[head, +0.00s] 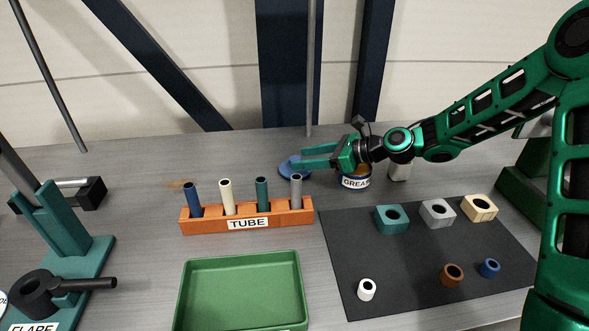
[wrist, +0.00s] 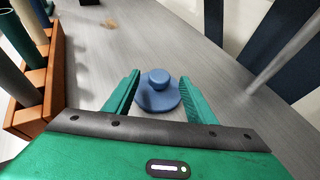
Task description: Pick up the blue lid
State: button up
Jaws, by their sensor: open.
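The blue lid (head: 289,167) is a round disc lying on the grey bench, behind the right end of the orange tube rack. In the head view my gripper's green fingers partly cover it. In the wrist view the lid (wrist: 158,92) shows with a raised round knob on top. My gripper (head: 303,158) is open and empty, coming in from the right. In the wrist view its two fingers (wrist: 160,92) stand on either side of the lid's knob. I cannot tell whether the fingers touch the lid.
The orange tube rack (head: 190,227) holds several upright tubes in front of the lid. The grease pot (head: 355,183) stands right of it, below my wrist. A green tray (head: 245,290) and a dark mat (head: 365,250) with collars and nuts lie nearer. The bench left of the lid is mostly clear.

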aim_at(285, 165)
jog(key=shift+x, duration=3.8)
jog(key=shift+c, duration=0.6)
jog(key=c, duration=1)
